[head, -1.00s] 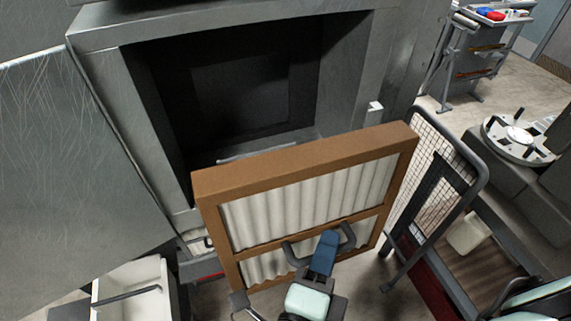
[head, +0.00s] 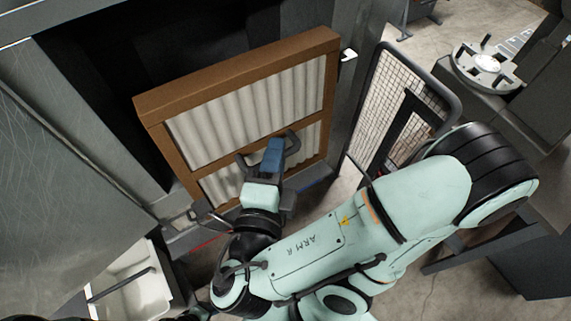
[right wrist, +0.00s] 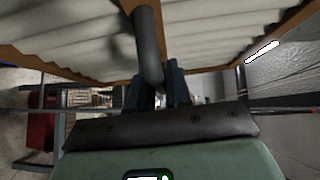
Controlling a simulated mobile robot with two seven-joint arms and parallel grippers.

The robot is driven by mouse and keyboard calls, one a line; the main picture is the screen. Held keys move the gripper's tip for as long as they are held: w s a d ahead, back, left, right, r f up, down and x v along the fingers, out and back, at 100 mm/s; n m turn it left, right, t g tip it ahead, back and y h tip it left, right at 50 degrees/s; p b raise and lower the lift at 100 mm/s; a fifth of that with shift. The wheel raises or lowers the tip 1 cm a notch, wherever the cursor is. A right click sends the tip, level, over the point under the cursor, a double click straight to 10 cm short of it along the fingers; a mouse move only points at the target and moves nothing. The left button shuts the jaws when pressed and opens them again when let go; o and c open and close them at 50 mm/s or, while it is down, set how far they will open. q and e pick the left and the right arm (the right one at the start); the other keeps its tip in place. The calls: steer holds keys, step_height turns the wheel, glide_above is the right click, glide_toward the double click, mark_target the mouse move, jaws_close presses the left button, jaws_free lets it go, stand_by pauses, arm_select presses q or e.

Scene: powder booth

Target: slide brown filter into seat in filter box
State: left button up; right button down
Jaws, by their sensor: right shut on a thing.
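The brown filter (head: 240,65) is a brown frame with white pleated media. It stands tilted in front of the dark opening of the grey filter box (head: 95,100). My right gripper (head: 272,152) is shut on the dark handle (head: 292,143) on the filter's near face. The right wrist view shows the handle (right wrist: 149,50) between my fingers and the pleats (right wrist: 70,35) above. My left gripper is not in view.
An open grey door panel (head: 70,215) stands at the left. A white bin (head: 135,275) is below it. A wire mesh cart (head: 395,105) stands close to the right of the filter. A machine with a round plate (head: 487,62) is farther right.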

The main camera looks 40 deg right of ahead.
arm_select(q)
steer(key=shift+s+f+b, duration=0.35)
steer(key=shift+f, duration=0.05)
arm_select(e)
steer(key=w+d, duration=0.2)
steer(key=w, duration=1)
steer(key=w+d, duration=0.3)
steer(key=w, duration=0.9)
steer(key=shift+d+f, duration=0.35)
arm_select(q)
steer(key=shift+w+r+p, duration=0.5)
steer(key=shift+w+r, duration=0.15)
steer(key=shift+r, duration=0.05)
arm_select(e)
steer(key=shift+w+r, duration=0.1)
steer(key=shift+w, duration=0.05)
stand_by(0.3)
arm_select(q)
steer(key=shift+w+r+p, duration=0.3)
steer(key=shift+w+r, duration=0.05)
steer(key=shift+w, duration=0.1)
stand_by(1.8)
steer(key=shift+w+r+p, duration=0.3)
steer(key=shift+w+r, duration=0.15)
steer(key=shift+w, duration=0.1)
arm_select(e)
steer(key=shift+d, duration=0.1)
stand_by(0.8)
